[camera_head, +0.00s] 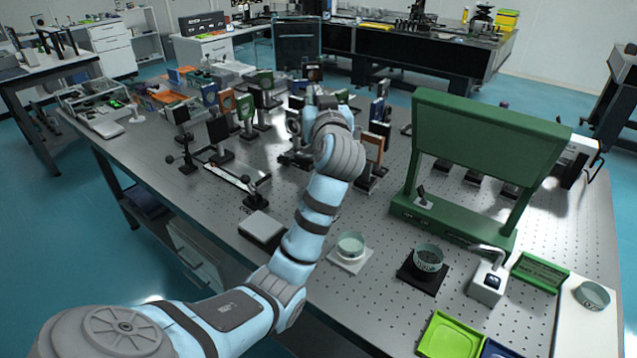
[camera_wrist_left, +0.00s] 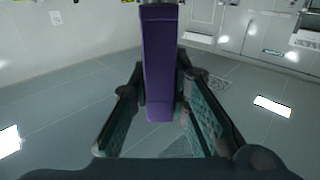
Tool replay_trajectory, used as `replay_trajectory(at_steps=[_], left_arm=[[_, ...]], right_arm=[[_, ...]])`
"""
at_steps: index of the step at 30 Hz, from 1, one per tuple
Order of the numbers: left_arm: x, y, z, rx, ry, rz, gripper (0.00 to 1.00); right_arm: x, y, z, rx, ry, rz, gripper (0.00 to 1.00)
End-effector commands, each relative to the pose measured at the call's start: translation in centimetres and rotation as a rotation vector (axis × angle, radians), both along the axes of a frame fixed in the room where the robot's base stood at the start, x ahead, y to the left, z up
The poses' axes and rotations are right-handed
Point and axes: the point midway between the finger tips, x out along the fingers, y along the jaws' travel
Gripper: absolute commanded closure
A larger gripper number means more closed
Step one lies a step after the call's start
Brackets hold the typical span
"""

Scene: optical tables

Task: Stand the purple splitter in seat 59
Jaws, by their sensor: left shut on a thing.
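The purple splitter (camera_wrist_left: 158,62) is a tall purple block that fills the middle of the left wrist view. My left gripper (camera_wrist_left: 162,88) is shut on it, with one finger on each side. No seat number can be read, so I cannot tell which place is seat 59. My right gripper is not in view.
Several upright optics in mounts, among them a green-framed one (camera_head: 245,108), crowd the table around and beyond my left wrist. A large green frame (camera_head: 490,135) stands to the right. Round dishes (camera_head: 351,246) and a lime tray (camera_head: 452,338) lie nearer. Perforated tabletop is bare at front left.

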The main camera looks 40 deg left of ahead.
Motion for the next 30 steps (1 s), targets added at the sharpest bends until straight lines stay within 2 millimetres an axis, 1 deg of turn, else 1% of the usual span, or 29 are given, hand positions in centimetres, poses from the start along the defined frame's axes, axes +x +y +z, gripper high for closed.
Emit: replay_trajectory(at_steps=[1, 3, 6, 9, 14, 18, 21, 29, 30], left_arm=[[0.0, 0.0, -2.0, 0.002, 0.005, -0.002, 1.0], [0.0, 0.0, -4.3, 0.002, 0.004, -0.001, 1.0], [0.0, 0.0, -7.7, 0.003, 0.004, -0.003, 1.0], [0.0, 0.0, -10.2, 0.002, 0.002, -0.003, 1.0], [0.0, 0.0, -12.1, 0.001, -0.001, -0.003, 1.0], [0.0, 0.0, -14.7, 0.001, 0.001, -0.004, 1.0], [0.0, 0.0, -15.9, 0.001, -0.001, -0.004, 1.0], [0.0, 0.0, -15.9, 0.001, -0.003, -0.004, 1.0], [0.0, 0.0, -16.0, -0.001, -0.001, -0.004, 0.81]], right_arm=[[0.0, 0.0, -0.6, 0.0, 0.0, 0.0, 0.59], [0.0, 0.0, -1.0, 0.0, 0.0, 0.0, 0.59], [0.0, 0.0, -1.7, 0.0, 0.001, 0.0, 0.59], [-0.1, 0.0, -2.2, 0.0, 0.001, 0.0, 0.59], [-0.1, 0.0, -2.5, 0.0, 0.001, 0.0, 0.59], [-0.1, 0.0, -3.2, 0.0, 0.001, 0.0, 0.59], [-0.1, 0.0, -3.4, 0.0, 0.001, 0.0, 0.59], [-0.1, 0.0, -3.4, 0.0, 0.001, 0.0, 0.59], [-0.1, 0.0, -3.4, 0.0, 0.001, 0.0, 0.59]])
